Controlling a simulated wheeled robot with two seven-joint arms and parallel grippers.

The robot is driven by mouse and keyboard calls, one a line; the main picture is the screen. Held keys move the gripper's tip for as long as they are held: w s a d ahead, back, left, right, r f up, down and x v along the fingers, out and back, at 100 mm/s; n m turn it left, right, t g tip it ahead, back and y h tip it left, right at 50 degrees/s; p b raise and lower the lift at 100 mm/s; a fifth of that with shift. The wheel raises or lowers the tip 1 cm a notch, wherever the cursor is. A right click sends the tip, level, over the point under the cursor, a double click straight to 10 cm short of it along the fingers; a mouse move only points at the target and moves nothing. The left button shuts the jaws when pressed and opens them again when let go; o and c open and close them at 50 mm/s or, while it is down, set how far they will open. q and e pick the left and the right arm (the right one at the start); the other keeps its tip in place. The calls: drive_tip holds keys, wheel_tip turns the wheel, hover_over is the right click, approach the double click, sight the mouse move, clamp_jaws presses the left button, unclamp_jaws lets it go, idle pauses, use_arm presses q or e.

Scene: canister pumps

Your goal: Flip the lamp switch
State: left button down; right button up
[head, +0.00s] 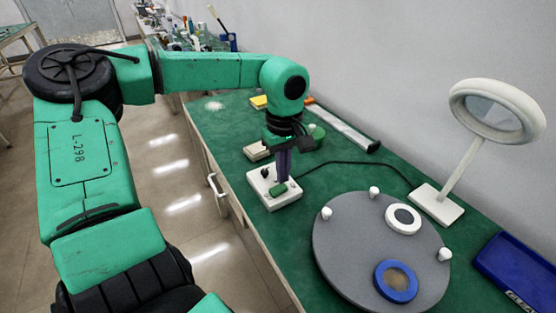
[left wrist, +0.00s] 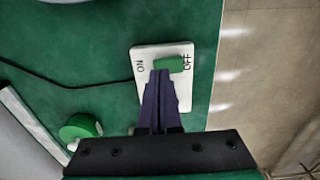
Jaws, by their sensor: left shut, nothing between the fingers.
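The lamp switch is a white box (head: 262,193) with a green lever (head: 279,189), on the green bench. In the left wrist view the box (left wrist: 146,85) is marked ON at left and OFF at right, and the green lever (left wrist: 170,64) lies slightly toward OFF. My left gripper (head: 284,180) points down over the box, shut and empty. In the wrist view its dark fingertips (left wrist: 162,74) are right at the lever's edge; I cannot tell whether they touch. The white ring lamp (head: 497,110) stands at right on its base (head: 436,206). My right gripper is not in view.
A grey round plate (head: 345,245) with white pegs, a white ring and a blue ring (head: 396,281) lies right of the switch. A black cord (head: 345,163) runs from the switch toward the lamp. A blue tray (head: 520,268) is at far right. A green roll (left wrist: 80,128) lies near the gripper.

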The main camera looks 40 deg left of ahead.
sight(283, 186)
use_arm(q)
drive_tip(key=shift+f+b, duration=0.75)
drive_tip(key=shift+f, duration=0.25)
idle(0.3)
wheel_tip(283, 186, up, 7)
drive_tip(key=p, duration=0.5)
drive_tip(key=shift+r, duration=0.15)
idle(0.5)
